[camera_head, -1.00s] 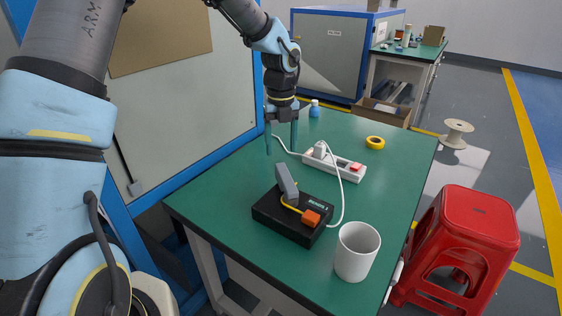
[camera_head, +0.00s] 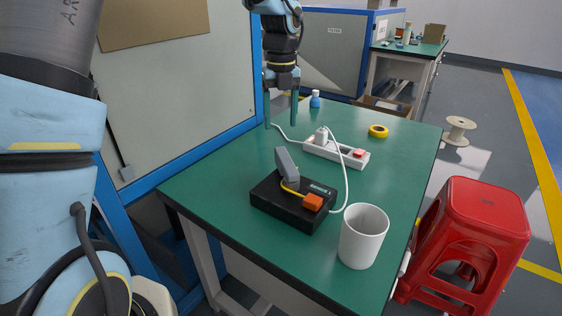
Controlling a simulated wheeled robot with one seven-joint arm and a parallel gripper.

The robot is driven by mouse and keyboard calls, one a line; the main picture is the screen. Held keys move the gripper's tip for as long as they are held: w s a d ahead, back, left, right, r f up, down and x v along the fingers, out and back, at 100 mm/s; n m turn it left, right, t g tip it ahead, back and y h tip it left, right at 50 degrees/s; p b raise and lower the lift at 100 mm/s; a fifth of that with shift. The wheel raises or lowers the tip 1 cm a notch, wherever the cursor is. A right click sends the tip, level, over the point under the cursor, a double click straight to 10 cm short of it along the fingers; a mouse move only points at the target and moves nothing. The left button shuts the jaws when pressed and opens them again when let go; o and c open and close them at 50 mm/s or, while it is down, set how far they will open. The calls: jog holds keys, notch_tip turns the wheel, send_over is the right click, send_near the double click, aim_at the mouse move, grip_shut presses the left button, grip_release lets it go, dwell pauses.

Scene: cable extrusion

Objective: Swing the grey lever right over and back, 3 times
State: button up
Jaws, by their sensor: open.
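The grey lever (camera_head: 287,164) stands up from a black box (camera_head: 268,201) on the green table, tilted a little to the left. A yellow strip and an orange block (camera_head: 313,202) are on the box beside it. My gripper (camera_head: 281,121) is open and empty, its two teal fingers pointing down. It is above and behind the lever in the picture, apart from it.
A white power strip (camera_head: 338,151) with a plug and white cable lies behind the box. A white mug (camera_head: 363,236) stands at the front right. Yellow tape (camera_head: 378,131) and a blue bottle (camera_head: 315,99) are farther back. A red stool (camera_head: 470,240) stands right of the table (camera_head: 215,190).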

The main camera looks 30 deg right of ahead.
aim_at(281, 149)
jog(key=shift+f+b, duration=0.3)
jog(key=shift+b, duration=0.35)
notch_tip(281, 149, down, 10)
jog(key=shift+s+f+p, duration=0.1)
jog(key=shift+f+p, duration=0.1)
jog(key=shift+p, duration=0.3)
jog(key=shift+c, duration=0.3)
grip_shut()
dwell(0.6)
